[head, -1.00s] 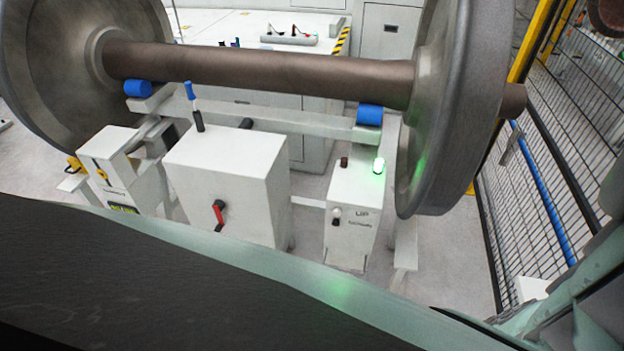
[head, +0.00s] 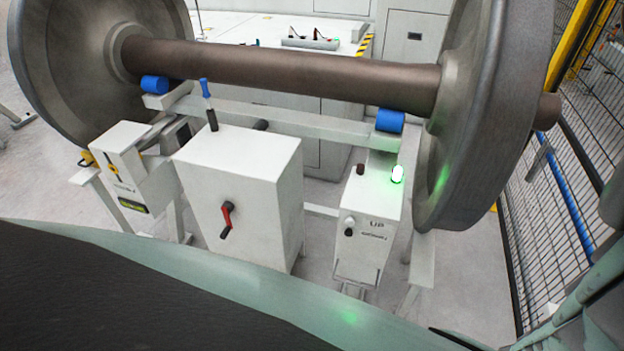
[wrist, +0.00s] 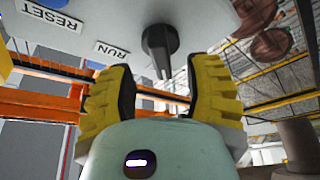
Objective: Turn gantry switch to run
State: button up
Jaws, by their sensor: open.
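The gantry switch (wrist: 160,42) is a black knob with a narrow grip, mounted on a pale panel (wrist: 120,14) at the top of the wrist view. A RUN label (wrist: 112,50) is left of the knob and a RESET label (wrist: 50,16) is further left, both tilted. My gripper (wrist: 160,78) has yellow ribbed fingers with dark pads. It is open and empty, with the knob's grip pointing into the gap between the fingertips. I cannot tell whether either finger touches it. My gripper and this switch do not show in the head view.
A large wheelset (head: 280,68) rests on blue rollers (head: 390,121). A white box with a red handle (head: 227,219) and an UP control box (head: 370,225) with a lit green lamp (head: 397,173) stand before it. Mesh fencing (head: 545,235) is at right. Orange beams (wrist: 45,100) show in the wrist view.

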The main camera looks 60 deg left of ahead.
jog(key=x, duration=0.5)
jog(key=shift+b, duration=0.4)
jog(key=shift+a+f, duration=0.1)
grip_shut()
